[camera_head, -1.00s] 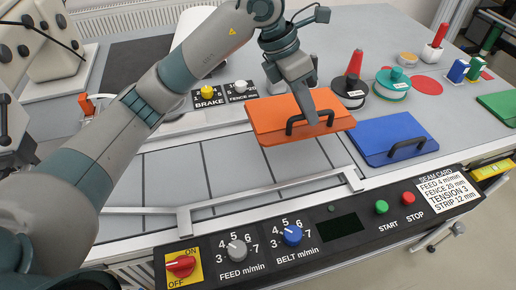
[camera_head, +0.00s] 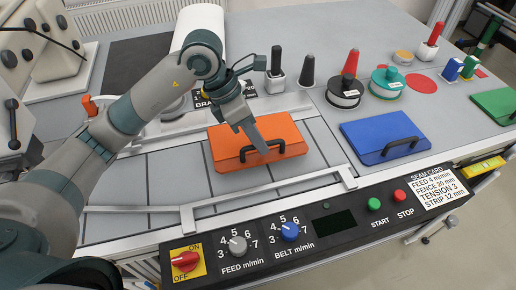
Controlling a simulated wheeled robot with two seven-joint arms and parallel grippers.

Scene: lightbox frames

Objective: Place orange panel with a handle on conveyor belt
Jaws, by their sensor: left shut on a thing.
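The orange panel (camera_head: 228,146) with a black handle is over the right part of the grey segmented conveyor belt (camera_head: 178,176), inside the rails. It looks flat and level; I cannot tell whether it touches the belt. My left gripper (camera_head: 262,148) is shut on the panel's handle, and its fingers hide part of the handle. My right gripper does not show.
A blue panel (camera_head: 376,132) with a handle lies on the table right of the belt. A low metal rail (camera_head: 270,190) runs along the belt's front, above the control panel (camera_head: 330,228). Spools (camera_head: 344,92) and cones stand behind. A green panel (camera_head: 492,101) lies far right.

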